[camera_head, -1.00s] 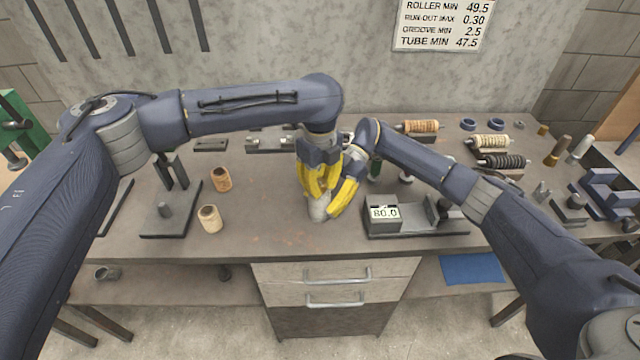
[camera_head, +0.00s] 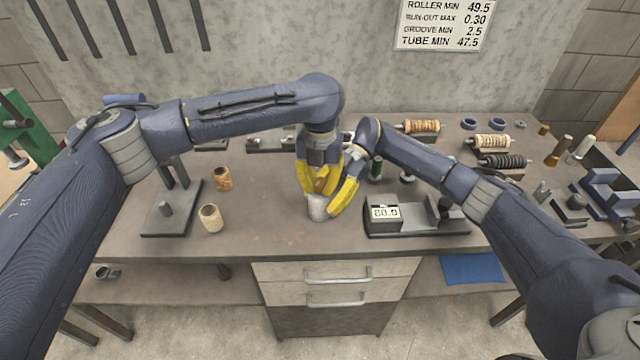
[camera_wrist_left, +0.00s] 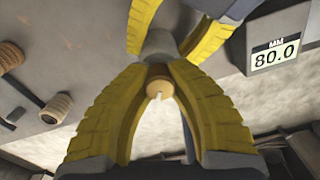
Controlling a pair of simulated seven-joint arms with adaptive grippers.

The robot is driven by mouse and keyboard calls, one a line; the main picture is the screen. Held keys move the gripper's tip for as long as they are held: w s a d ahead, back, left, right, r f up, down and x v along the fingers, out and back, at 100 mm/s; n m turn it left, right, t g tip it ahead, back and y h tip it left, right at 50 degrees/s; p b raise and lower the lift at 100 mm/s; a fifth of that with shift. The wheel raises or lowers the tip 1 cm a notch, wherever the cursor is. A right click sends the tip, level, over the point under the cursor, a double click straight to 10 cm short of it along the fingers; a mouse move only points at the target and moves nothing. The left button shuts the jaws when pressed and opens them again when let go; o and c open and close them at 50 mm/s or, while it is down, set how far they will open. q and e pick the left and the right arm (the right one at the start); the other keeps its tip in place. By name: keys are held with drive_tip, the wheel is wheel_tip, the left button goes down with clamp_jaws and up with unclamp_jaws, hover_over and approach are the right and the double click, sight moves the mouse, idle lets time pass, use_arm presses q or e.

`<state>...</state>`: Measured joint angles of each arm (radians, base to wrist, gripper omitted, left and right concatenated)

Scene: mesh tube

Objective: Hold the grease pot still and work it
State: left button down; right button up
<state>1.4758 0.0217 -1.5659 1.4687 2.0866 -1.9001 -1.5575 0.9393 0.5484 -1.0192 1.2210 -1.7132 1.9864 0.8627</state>
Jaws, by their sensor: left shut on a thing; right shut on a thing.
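The grease pot (camera_head: 317,208) is a small pale grey pot on the bench, in front of my grippers. It also shows in the left wrist view (camera_wrist_left: 159,43), partly hidden by fingers. My right gripper (camera_head: 335,207) has its yellow fingers shut on the pot from the right. My left gripper (camera_head: 317,190) points down over the pot, its yellow fingers shut on a tan, wood-coloured handle (camera_head: 320,185). In the left wrist view this handle (camera_wrist_left: 158,88) is round with a pale pin at its end. Whether its lower end is inside the pot is hidden.
A gauge reading 80.0 (camera_head: 385,213) stands close right of the pot. Two tan rollers (camera_head: 211,218) and a grey stand (camera_head: 165,222) are at left. Rollers on holders (camera_head: 492,141) are at the back right.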

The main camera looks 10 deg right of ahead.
use_arm(q)
drive_tip(key=m, duration=0.5)
drive_tip(key=shift+f+m, duration=0.1)
drive_tip(key=shift+m, duration=0.2)
drive_tip(key=m, duration=0.5)
drive_tip(key=shift+a, duration=0.1)
drive_tip(key=m, duration=0.5)
drive_tip(key=shift+w+m, duration=0.15)
drive_tip(key=shift+m, duration=2.65)
drive_tip(key=shift+w+m, duration=0.1)
drive_tip(key=shift+m, duration=0.3)
drive_tip(key=c, duration=1.1)
unclamp_jaws()
drive_tip(key=shift+o, duration=0.2)
